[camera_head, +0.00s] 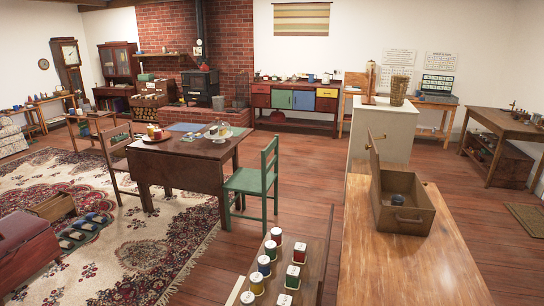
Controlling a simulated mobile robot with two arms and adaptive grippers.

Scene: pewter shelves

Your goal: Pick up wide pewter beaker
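I cannot make out a wide pewter beaker for certain in the head view. Small dark and greyish vessels stand on the long sideboard (290,114) with red, blue, green and yellow fronts at the back wall. Other small items stand on the wooden table (500,125) at the far right. They are too small to identify. A small dark blue-grey round thing (397,200) sits inside an open wooden box (403,222); its material is unclear. Neither of my grippers shows.
The open box stands on a wooden bench (400,268) at the near right. Several colored tins (264,265) stand on a low surface at the near middle. A dark table (180,165) and green chair (255,180) stand mid-left. Bare floor (310,170) lies between chair and bench.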

